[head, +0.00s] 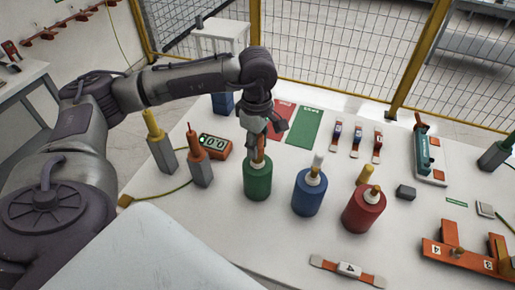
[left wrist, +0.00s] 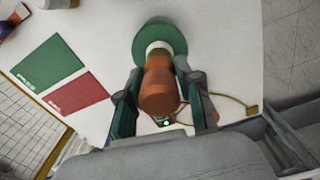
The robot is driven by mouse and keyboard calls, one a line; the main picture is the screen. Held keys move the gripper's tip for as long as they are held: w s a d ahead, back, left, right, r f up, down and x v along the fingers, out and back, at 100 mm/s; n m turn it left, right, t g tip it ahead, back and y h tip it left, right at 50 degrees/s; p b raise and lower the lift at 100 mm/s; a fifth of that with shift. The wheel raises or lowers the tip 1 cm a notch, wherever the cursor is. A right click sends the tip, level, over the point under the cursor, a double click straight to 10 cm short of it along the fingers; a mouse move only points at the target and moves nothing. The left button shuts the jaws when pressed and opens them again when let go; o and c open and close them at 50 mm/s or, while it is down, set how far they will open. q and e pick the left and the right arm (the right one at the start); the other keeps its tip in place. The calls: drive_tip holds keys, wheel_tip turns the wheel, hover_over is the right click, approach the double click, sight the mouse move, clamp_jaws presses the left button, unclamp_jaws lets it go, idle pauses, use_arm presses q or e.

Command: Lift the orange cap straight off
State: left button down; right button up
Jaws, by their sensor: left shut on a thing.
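The orange cap (left wrist: 159,88) is between the fingers of my left gripper (head: 263,136), which is shut on it. In the head view, a small part of the cap (head: 260,156) shows below the fingers. The cap is upright over the green cylinder (head: 257,180), on its pale neck. The green cylinder also shows in the left wrist view (left wrist: 160,36), beyond the cap. Whether the cap still touches the neck, I cannot tell. My right gripper is not in view.
A blue cylinder (head: 308,194) and a red cylinder (head: 363,209) stand to the right on the white table (head: 290,240). An orange meter (head: 214,146) and two grey posts with yellow (head: 153,127) and orange (head: 194,143) tops stand left. Red and green mats lie behind.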

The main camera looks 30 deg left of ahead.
sight(261, 137)
use_arm(q)
drive_tip(key=shift+w+r+b, duration=0.1)
drive_tip(key=shift+r+b, duration=0.3)
drive_tip(key=shift+r, duration=0.1)
drive_tip(key=r+b, duration=0.1)
drive_tip(key=d+r+b, duration=0.1)
drive_tip(key=r, duration=0.1)
drive_tip(key=shift+d+r, duration=0.15)
drive_tip(key=shift+r, duration=0.05)
drive_tip(key=s+d+r+b, duration=0.3)
drive_tip(key=d+r, duration=0.4)
drive_tip(key=d, duration=0.3)
wheel_tip(261, 137, up, 7)
drive_tip(key=p, duration=0.5)
drive_tip(key=shift+f+p, duration=0.15)
drive_tip(key=shift+p, duration=0.15)
